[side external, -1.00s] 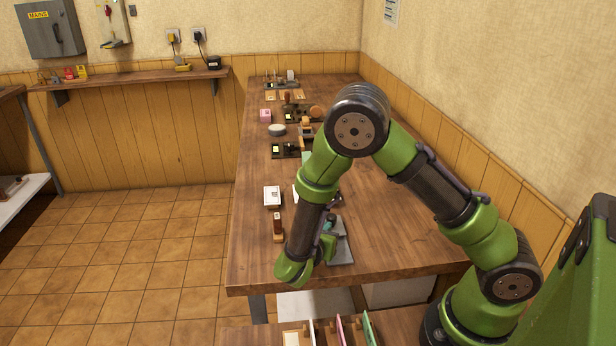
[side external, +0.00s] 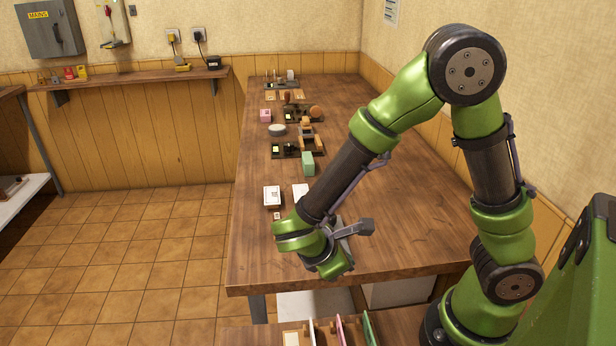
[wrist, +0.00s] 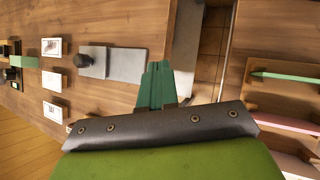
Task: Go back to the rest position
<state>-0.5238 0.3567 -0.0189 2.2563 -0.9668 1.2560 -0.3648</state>
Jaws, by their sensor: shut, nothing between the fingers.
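My gripper shows in the wrist view (wrist: 158,68), its two teal fingers together with nothing between them. In the side view my gripper hangs low over the near end of the bench, its fingers not clearly visible. A grey plate (wrist: 125,63) with a dark round knob (wrist: 84,60) lies on the bench left of the fingers in the wrist view, apart from them. In the side view my wrist mostly hides this plate.
The wooden bench (side external: 410,215) has free room at its right. White cards (wrist: 52,79), a green block (side external: 308,163) and several small devices stand along its left side. Upright coloured panels (side external: 340,330) stand in a rack below the near edge.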

